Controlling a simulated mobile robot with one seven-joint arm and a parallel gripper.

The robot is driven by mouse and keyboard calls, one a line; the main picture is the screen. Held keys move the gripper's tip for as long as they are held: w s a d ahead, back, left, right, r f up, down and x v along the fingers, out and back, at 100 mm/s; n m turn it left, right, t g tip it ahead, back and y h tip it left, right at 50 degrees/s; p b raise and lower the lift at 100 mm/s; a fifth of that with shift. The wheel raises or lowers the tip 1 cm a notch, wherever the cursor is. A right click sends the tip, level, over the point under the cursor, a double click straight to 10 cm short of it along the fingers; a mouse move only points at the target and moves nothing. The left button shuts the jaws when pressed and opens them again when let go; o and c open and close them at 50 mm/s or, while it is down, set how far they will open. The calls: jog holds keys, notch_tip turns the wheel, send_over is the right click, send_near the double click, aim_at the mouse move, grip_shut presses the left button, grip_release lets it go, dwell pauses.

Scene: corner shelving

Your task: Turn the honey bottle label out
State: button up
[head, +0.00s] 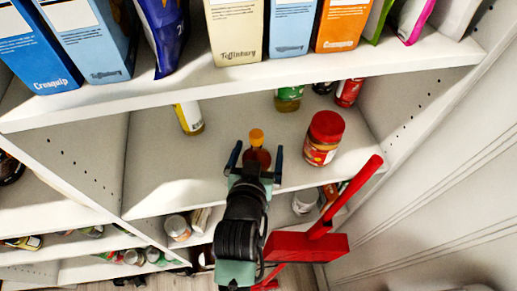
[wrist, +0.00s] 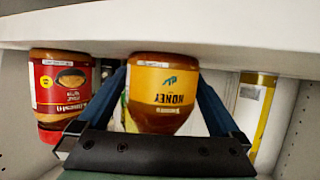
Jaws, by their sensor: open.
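The honey bottle (head: 257,137), amber with an orange-yellow cap, stands on the middle shelf near its front edge. My gripper (head: 256,160) is open, with one blue finger on each side of the bottle. In the wrist view my gripper (wrist: 163,88) has its fingers reaching past the bottle's left and right sides. I cannot tell whether either finger touches it. The arm hides the bottle's lower part in the head view.
A red-lidded jar (head: 323,138) stands just right of the bottle; it also shows in the wrist view (wrist: 62,92). A yellow bottle (head: 188,117) stands to the left. Green (head: 288,99) and red (head: 348,92) containers stand behind. The upper shelf (head: 240,85) overhangs.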

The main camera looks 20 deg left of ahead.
grip_shut()
dwell(0.3)
jog(key=shift+n+y+p, duration=0.3)
jog(key=shift+y+p, duration=0.2)
jog(key=shift+p, duration=0.2)
jog(key=shift+s+a+n+y, duration=0.1)
jog(key=shift+a+n+y, duration=0.05)
jog(key=shift+n+y, duration=0.2)
jog(key=shift+f+g, duration=0.1)
jog(key=shift+g, duration=0.2)
jog(key=shift+a+f+n+y+b, duration=0.1)
jog(key=shift+n+y+b, duration=0.4)
jog(key=shift+n+y, duration=0.05)
jog(key=shift+a+g, duration=0.1)
jog(key=shift+g, duration=0.2)
jog(key=shift+n+y+b, duration=0.5)
jog(key=shift+b, duration=0.3)
